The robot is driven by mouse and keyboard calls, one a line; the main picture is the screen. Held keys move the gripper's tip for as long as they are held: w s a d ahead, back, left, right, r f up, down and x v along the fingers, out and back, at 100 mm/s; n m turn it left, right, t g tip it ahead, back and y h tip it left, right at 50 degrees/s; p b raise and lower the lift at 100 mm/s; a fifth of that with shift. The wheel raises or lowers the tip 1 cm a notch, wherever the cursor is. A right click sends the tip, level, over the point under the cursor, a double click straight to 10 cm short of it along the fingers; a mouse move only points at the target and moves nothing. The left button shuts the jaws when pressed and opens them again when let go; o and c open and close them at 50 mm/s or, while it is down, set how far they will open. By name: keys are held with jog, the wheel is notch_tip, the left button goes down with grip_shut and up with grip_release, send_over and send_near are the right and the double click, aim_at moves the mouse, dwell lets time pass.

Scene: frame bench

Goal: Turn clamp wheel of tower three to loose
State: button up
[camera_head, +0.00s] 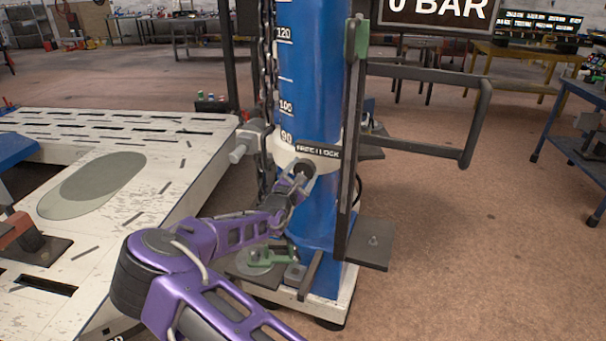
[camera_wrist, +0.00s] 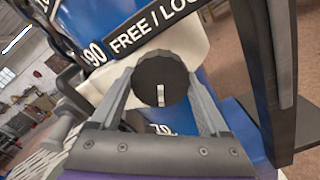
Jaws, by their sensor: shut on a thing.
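The blue tower (camera_head: 308,70) stands upright beside the frame bench, with white scale numbers on it; I see no tower number. A white collar (camera_head: 325,166) goes around it, under a dark label strip (camera_wrist: 150,35) reading FREE / LOCK. The clamp wheel (camera_wrist: 160,75) is a dark round knob on the collar with a white mark, which points down in the wrist view. My gripper (camera_head: 300,178) reaches the collar from the left front. In the wrist view its two fingers (camera_wrist: 161,88) are shut on the wheel, one on each side.
The white slotted bench (camera_head: 170,185) lies to the left. A chain (camera_head: 268,80) hangs along the tower's left side. A dark upright bar (camera_head: 350,150) and a handle frame (camera_head: 475,120) stand on its right. A sign (camera_head: 440,8) reads 0 BAR.

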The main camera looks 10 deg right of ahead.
jog(key=shift+n+b, duration=0.3)
jog(key=shift+n, duration=0.7)
jog(key=o, duration=1.2)
jog(key=shift+o, duration=0.2)
jog(key=shift+s, duration=0.1)
jog(key=p+v, duration=0.1)
jog(key=v, duration=1.6)
jog(key=shift+s, duration=0.1)
